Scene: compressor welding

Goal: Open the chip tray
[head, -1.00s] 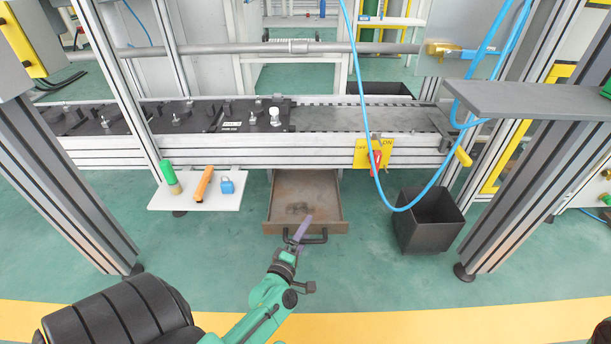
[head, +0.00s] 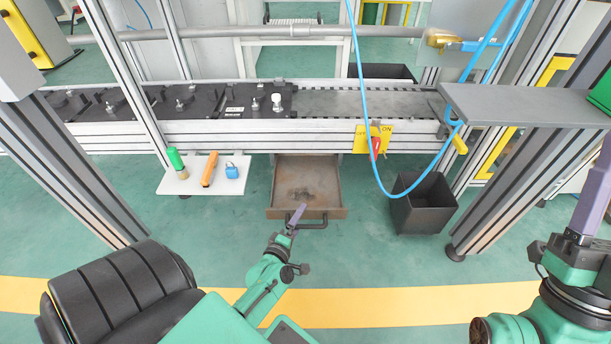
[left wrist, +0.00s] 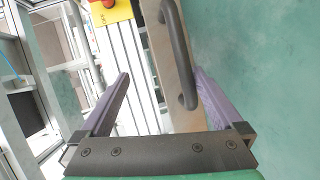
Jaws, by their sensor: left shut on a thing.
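The exact contact is hidden. My right gripper (head: 593,195) is raised at the right edge, partly cut off.
A black bin (head: 424,208) stands on the floor right of the tray. A white shelf (head: 205,182) with several small items is left. A blue hose (head: 372,165) hangs in front of the conveyor (head: 355,104). The green floor before the tray is clear.

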